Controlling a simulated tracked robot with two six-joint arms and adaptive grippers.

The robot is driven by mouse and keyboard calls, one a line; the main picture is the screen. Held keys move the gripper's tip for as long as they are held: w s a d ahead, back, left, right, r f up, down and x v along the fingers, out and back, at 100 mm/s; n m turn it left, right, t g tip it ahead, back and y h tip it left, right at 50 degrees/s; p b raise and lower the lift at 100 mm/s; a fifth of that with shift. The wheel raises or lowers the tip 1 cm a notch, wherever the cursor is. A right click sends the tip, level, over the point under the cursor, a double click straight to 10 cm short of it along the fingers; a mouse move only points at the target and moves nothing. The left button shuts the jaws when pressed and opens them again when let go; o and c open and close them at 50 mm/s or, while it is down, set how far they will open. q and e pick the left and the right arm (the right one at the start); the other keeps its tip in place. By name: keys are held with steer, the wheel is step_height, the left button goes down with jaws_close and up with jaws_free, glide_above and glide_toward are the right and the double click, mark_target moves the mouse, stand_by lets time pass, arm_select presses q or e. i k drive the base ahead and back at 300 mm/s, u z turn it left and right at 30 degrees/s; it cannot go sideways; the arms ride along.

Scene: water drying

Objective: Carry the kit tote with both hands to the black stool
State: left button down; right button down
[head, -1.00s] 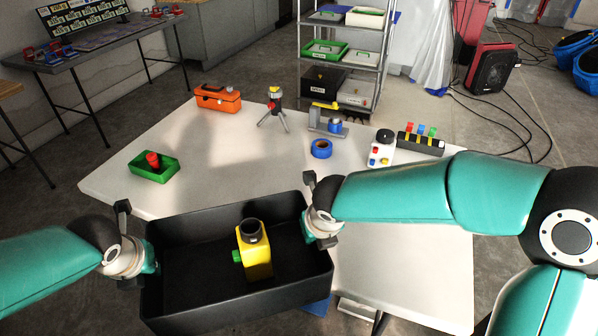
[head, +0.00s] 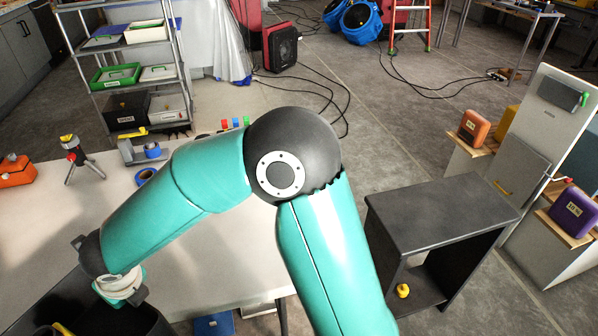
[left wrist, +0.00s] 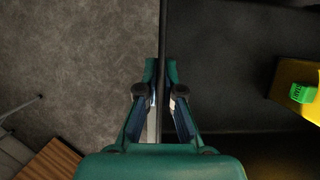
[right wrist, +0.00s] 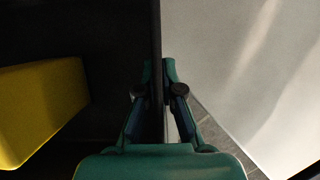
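The kit tote (head: 88,310) is a black open bin, cut off at the lower left of the head view. A yellow item with a green part (left wrist: 302,92) is inside it; the right wrist view shows its yellow side (right wrist: 40,105). My left gripper (left wrist: 160,75) is shut on one tote wall, seen only in the left wrist view. My right gripper (right wrist: 157,75) is shut on the opposite wall; in the head view it is at the tote's rim (head: 118,285). The black stool (head: 440,210), a dark box with an open side, stands right of my right arm.
A white table (head: 200,240) with tools lies beyond the tote. A small yellow object (head: 402,290) is in the stool's lower part. A grey cabinet with shelves (head: 545,130) stands right of the stool. Cables (head: 335,95) cross the floor behind. The floor between table and stool is partly hidden.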

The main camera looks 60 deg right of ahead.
mark_target(445, 207)
steer(key=z, duration=0.1)
steer(key=k, duration=1.7)
steer(key=u, duration=1.5)
steer(key=i, duration=0.15)
steer(key=z, duration=3.55)
steer(key=i, duration=0.9)
